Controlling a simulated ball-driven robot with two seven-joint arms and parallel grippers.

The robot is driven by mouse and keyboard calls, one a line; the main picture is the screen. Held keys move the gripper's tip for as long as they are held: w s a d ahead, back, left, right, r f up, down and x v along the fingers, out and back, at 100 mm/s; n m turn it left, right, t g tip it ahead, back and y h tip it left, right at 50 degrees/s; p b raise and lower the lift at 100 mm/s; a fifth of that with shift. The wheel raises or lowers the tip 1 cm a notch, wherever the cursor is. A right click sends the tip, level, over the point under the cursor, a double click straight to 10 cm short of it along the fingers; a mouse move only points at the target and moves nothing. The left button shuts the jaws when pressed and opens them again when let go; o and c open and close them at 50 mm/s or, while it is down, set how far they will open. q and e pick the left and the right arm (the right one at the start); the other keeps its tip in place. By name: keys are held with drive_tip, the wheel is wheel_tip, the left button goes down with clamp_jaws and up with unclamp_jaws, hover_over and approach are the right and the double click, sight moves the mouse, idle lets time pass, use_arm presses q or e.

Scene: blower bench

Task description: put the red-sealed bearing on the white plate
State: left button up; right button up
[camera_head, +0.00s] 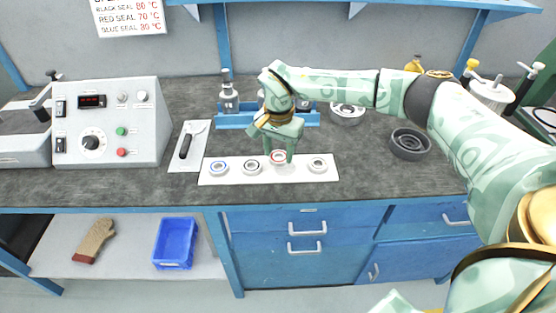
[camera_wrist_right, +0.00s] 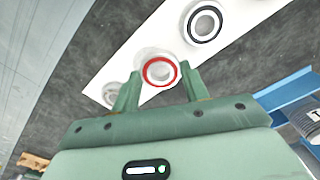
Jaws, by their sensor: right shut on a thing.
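The red-sealed bearing (camera_head: 278,157) is a small ring with a red band, over the long white plate (camera_head: 325,177) at the bench front. My right gripper (camera_head: 279,158) points down with its two fingers shut on this bearing. The right wrist view shows the red band (camera_wrist_right: 160,71) between the fingertips (camera_wrist_right: 160,85). I cannot tell whether the bearing touches the plate. A blue-sealed bearing (camera_head: 218,168) and a black-sealed bearing (camera_head: 252,167) sit to its left, and a pale bearing (camera_head: 317,165) to its right. My left gripper is not in view.
A control box (camera_head: 110,120) stands at the left. A grey-white tray (camera_head: 181,164) with a black-handled tool lies beside the plate. A blue rack (camera_head: 235,121) with bottles stands behind my right gripper. A dark round part (camera_head: 408,144) sits to the right.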

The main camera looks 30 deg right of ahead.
wheel_tip(320, 180, down, 3)
drive_tip(key=shift+f+b, duration=0.1)
drive_tip(key=shift+b, duration=0.35)
drive_tip(key=shift+r, duration=0.25)
drive_tip(key=shift+c, duration=0.4)
drive_tip(key=shift+s+f, duration=0.1)
drive_tip(key=shift+f, duration=0.05)
drive_tip(key=o, duration=1)
drive_tip(key=shift+o, duration=0.2)
wheel_tip(320, 180, up, 12)
drive_tip(key=p, duration=0.4)
drive_tip(key=shift+r, duration=0.2)
